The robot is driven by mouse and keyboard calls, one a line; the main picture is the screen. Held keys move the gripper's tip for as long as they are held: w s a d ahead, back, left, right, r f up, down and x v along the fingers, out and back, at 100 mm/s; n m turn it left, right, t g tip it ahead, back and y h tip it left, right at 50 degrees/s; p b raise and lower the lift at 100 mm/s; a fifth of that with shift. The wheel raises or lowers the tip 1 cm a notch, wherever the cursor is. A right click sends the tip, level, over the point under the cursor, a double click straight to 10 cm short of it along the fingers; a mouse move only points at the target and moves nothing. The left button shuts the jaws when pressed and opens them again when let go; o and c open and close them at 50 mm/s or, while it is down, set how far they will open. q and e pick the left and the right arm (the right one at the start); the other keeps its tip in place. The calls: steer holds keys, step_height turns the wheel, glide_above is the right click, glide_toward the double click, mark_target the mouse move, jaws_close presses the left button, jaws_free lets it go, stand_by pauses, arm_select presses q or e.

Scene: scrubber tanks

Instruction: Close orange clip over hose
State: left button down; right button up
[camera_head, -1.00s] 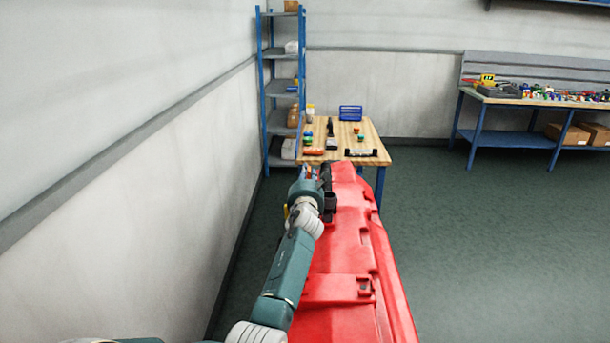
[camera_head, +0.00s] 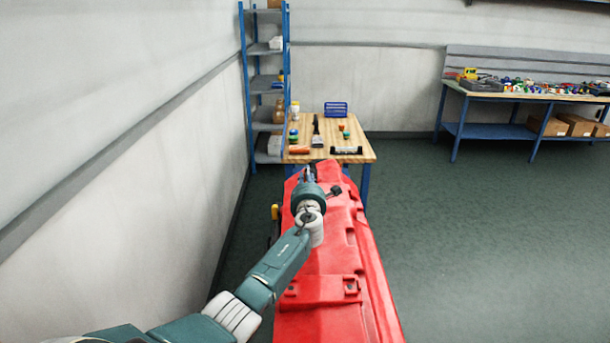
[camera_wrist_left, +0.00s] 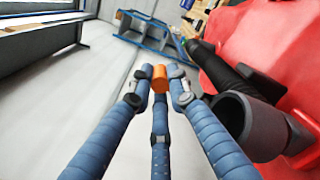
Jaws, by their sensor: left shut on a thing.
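My left gripper (camera_head: 309,174) reaches over the far end of the red tank (camera_head: 330,245). In the left wrist view its blue fingers (camera_wrist_left: 159,82) are closed on the small orange clip (camera_wrist_left: 159,77). The black hose (camera_wrist_left: 228,72) lies beside them on the right, against the red tank, and ends near a wide black pipe opening (camera_wrist_left: 250,125). The clip appears apart from the hose in that view. I cannot make out the clip in the head view, where my gripper and wrist cover that area. My right gripper is not in view.
A wooden table (camera_head: 357,157) with small parts and a blue basket (camera_head: 336,109) stands beyond the tank. A blue shelf (camera_head: 263,92) stands by the left wall. A workbench (camera_head: 520,96) is at the back right. The green floor right of the tank is clear.

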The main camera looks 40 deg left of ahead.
arm_select(q)
steer(key=shift+r, duration=0.1)
steer(key=c, duration=1.6)
jaws_free()
steer(key=shift+c, duration=0.2)
steer(key=v, duration=1.2)
steer(key=shift+d, duration=0.1)
